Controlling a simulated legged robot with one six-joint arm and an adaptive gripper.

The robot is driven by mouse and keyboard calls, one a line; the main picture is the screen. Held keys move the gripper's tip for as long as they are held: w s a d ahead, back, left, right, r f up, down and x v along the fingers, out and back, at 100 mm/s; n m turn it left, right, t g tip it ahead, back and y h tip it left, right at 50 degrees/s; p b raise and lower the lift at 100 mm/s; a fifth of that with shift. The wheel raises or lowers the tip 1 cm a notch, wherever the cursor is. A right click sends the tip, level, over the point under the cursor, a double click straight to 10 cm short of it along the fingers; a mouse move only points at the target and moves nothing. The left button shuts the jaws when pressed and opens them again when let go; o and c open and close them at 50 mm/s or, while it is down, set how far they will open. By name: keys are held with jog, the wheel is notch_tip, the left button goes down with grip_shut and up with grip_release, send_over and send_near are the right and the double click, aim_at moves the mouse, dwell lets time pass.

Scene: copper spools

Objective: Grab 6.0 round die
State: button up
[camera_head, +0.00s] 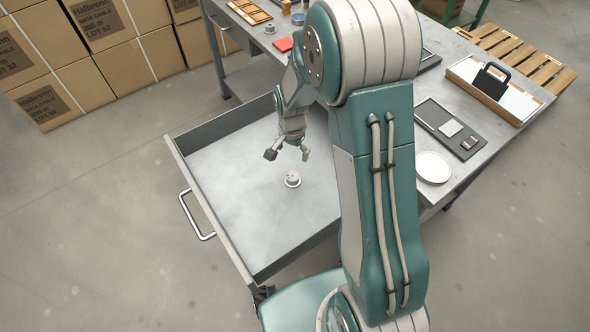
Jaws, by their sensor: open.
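One small round metallic piece (292,179), which looks like the round die, lies on the floor of the open grey drawer (205,209). Any marking on it is too small to read. My gripper (287,154) is above the drawer, a little above the piece in the picture. Its fingers are spread apart and nothing is between them. The gap in height between the fingers and the piece is hard to judge from this view.
The drawer's walls and front handle (197,216) surround the piece; its floor is otherwise bare. A grey workbench (468,177) stands to the right with a white plate (433,167) and a scale (450,128). A red item (284,45) lies behind. Cardboard boxes (95,60) stand back left.

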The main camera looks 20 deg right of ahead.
aim_at(293, 176)
jog(key=shift+w+a+f, duration=0.15)
jog(key=shift+a+f, duration=0.25)
jog(key=shift+f, duration=0.25)
notch_tip(293, 176, down, 5)
jog(key=shift+r, duration=0.15)
jog(key=shift+d+f, duration=0.25)
jog(key=f, duration=0.2)
jog(key=s+f, duration=0.1)
jog(key=f, duration=0.1)
jog(key=shift+f, duration=0.2)
jog(key=shift+a+f, duration=0.15)
jog(key=shift+f, duration=0.15)
grip_shut()
